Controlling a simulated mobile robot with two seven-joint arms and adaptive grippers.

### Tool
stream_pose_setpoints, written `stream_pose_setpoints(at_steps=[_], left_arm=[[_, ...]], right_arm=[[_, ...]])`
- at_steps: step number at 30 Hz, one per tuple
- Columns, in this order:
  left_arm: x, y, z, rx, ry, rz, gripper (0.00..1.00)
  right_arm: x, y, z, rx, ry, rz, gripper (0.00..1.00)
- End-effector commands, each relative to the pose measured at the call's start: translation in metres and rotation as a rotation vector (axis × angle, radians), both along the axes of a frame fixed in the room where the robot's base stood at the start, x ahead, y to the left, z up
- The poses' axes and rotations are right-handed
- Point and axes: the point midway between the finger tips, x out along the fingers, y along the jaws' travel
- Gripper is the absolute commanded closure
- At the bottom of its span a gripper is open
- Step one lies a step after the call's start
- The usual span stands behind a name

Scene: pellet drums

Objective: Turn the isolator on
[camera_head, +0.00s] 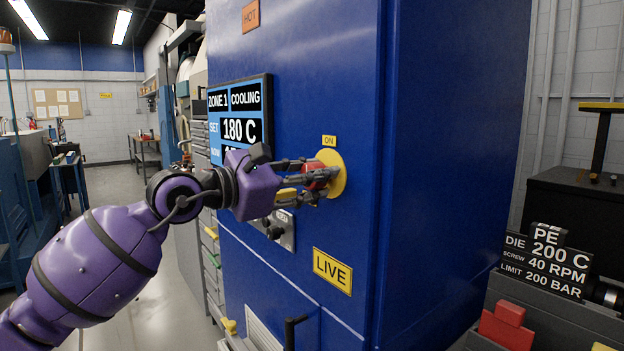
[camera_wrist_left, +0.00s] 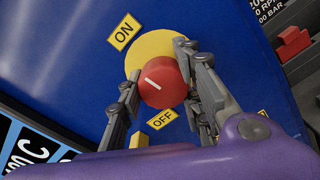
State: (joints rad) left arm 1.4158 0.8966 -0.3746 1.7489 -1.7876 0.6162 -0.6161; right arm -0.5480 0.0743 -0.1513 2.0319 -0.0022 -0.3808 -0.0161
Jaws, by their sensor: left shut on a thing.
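The isolator's red round knob (camera_head: 314,181) stands on a yellow disc (camera_head: 334,160) on the blue cabinet's front. My left gripper (camera_head: 322,176) is shut on the knob, with a finger on either side and hiding part of it. In the left wrist view the knob (camera_wrist_left: 163,83) carries a white mark slanting towards its upper left. A yellow ON label (camera_wrist_left: 124,31) lies beyond the disc at upper left, and a yellow OFF label (camera_wrist_left: 162,120) lies below the knob. The mark points at neither label squarely. My right gripper is not in view.
The tall blue cabinet (camera_head: 310,80) carries a screen (camera_head: 240,115) left of the knob and a LIVE label (camera_head: 332,271) below. A black handle (camera_head: 291,330) juts out low on the front. A dark machine with sign blocks (camera_head: 545,262) stands at right. Floor at left is open.

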Motion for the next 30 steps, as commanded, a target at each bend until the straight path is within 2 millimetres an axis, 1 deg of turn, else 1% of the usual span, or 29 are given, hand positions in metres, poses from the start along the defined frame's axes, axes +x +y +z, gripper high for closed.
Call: stream_pose_setpoints(at_steps=[1,9,24,25,28,30], left_arm=[[0.001,0.0024,0.0068,0.005,-0.03,0.005,0.94],[0.0005,0.0026,0.0087,0.052,-0.099,0.006,0.94],[0.0003,0.0026,0.0106,0.063,-0.117,0.007,0.94],[0.0003,0.0026,0.0106,0.063,-0.117,0.007,0.66],[0.0001,0.0025,0.0105,0.063,-0.116,0.006,0.53],[-0.0002,0.0019,0.0096,0.064,-0.114,0.005,0.51]], right_arm=[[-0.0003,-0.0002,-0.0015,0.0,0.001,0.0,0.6],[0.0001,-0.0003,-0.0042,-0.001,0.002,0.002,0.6],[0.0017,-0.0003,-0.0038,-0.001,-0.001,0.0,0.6],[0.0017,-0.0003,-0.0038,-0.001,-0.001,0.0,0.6],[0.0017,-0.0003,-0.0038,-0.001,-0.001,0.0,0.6],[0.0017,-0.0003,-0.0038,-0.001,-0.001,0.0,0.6]])
